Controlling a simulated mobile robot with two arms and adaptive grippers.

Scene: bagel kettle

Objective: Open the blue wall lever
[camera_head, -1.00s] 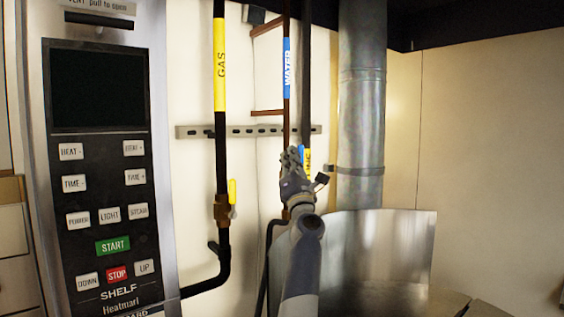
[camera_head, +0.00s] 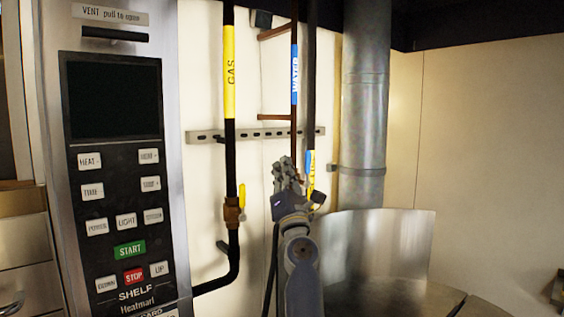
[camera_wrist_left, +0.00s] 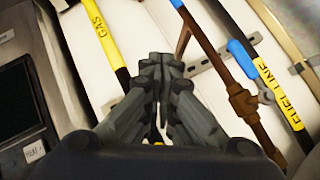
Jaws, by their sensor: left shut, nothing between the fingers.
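The blue wall lever (camera_wrist_left: 243,58) points upward from a brass valve (camera_wrist_left: 240,102) on the brown water pipe, right of my gripper in the left wrist view. In the head view, a small blue part (camera_head: 309,157) shows just right of my gripper; it looks like the same lever. My left gripper (camera_head: 286,166) is in front of the lower water pipe and hides the valve there. In the left wrist view its fingers (camera_wrist_left: 163,62) are together, empty and apart from the lever.
A black gas pipe (camera_head: 229,150) with a yellow lever (camera_head: 241,195) runs left of my gripper. A fuel line pipe (camera_wrist_left: 280,92) stands to the right. The oven control panel (camera_head: 118,190) is at the left. A metal duct (camera_head: 364,120) and curved metal sheet (camera_head: 385,250) are at the right.

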